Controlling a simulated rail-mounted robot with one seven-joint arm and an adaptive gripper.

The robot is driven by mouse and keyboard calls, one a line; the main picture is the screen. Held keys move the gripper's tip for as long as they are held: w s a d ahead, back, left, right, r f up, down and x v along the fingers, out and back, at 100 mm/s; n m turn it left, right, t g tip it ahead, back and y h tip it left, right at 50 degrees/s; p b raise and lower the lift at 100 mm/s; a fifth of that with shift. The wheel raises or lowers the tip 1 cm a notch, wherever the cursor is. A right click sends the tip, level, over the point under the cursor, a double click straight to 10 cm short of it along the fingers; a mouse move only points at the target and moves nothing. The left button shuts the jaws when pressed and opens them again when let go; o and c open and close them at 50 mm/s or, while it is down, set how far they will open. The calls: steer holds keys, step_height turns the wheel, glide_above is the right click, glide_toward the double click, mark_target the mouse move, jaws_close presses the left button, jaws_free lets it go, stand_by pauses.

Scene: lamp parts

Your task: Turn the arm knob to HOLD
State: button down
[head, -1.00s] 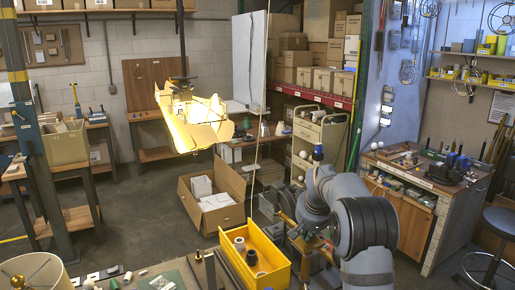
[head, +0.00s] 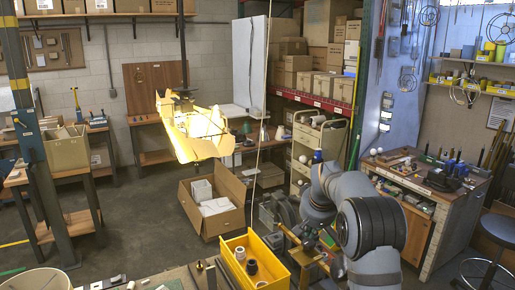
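I cannot make out the arm knob or any HOLD mark in this view. My grey arm (head: 345,190) rises at the lower right with a wide black ringed joint and bends toward the left. Its far end falls among dark and brass-coloured parts (head: 304,252) just right of the yellow bin, and I cannot pick out the gripper fingers there. A pale round lamp shade (head: 38,281) is cut off at the bottom left corner. A glowing yellow piece (head: 195,133) hangs from a dark post at the centre left.
A yellow bin (head: 237,274) with several small cylinders stands at the front. An open cardboard box (head: 232,221) lies on the floor behind it. A workbench (head: 416,225) with tools and a stool (head: 498,231) are at the right. The floor at centre left is clear.

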mark_target(308, 245)
steer(key=f+b, duration=0.4)
steer(key=d+f+b, duration=0.1)
steer(key=f+b, duration=0.1)
steer(key=shift+d+f, duration=0.1)
steer(key=shift+f, duration=0.2)
steer(key=shift+r, duration=0.1)
steer(key=shift+s, duration=0.1)
steer(key=shift+w+p, duration=0.35)
stand_by(0.6)
